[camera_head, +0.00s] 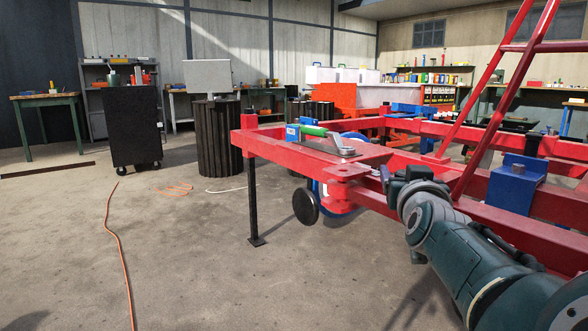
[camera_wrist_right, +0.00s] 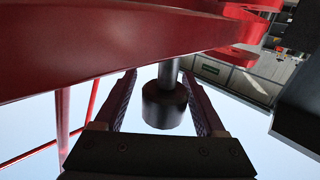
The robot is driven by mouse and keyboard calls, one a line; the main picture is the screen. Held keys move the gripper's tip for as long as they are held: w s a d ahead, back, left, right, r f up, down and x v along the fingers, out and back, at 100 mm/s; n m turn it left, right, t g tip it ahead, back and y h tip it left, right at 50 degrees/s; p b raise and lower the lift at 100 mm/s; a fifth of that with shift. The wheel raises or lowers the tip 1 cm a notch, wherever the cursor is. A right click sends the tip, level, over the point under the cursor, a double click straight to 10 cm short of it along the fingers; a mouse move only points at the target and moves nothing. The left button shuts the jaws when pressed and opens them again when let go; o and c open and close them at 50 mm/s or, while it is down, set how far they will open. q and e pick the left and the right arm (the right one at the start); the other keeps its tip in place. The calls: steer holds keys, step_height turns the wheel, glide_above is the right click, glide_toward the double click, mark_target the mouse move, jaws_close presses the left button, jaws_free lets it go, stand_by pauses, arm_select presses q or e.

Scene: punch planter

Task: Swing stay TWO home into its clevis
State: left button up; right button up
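My right gripper (camera_head: 386,176) is beside the red frame in the head view, partly hidden by its own wrist. In the right wrist view its two fingers (camera_wrist_right: 160,76) are spread apart. A dark cylindrical knob on a stem (camera_wrist_right: 165,104) shows between them, with gaps on both sides; I cannot tell how deep it sits. A pair of red lugs (camera_wrist_right: 238,55) shows at the upper right; it may be a clevis. I cannot tell which part is stay TWO. My left gripper is out of view.
A red beam (camera_wrist_right: 90,50) passes close to the right gripper. A black leg (camera_head: 253,200) stands under the corner. Floor at left is open, with an orange cable (camera_head: 119,250).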

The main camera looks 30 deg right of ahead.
steer(key=shift+a, duration=0.1)
steer(key=shift+s+r, duration=0.1)
steer(key=p+v, duration=0.2)
steer(key=p, duration=0.1)
steer(key=p+v, duration=0.1)
steer(key=shift+s+a+r, duration=0.1)
steer(key=shift+a+r, duration=0.05)
steer(key=shift+r, duration=0.15)
steer(key=p+v, duration=0.1)
steer(key=v, duration=0.1)
steer(key=p+v, duration=0.1)
steer(key=v, duration=0.1)
steer(key=p+v, duration=0.2)
steer(key=shift+s+a+f, duration=0.1)
steer(key=shift+s+f, duration=0.15)
steer(key=shift+f, duration=0.15)
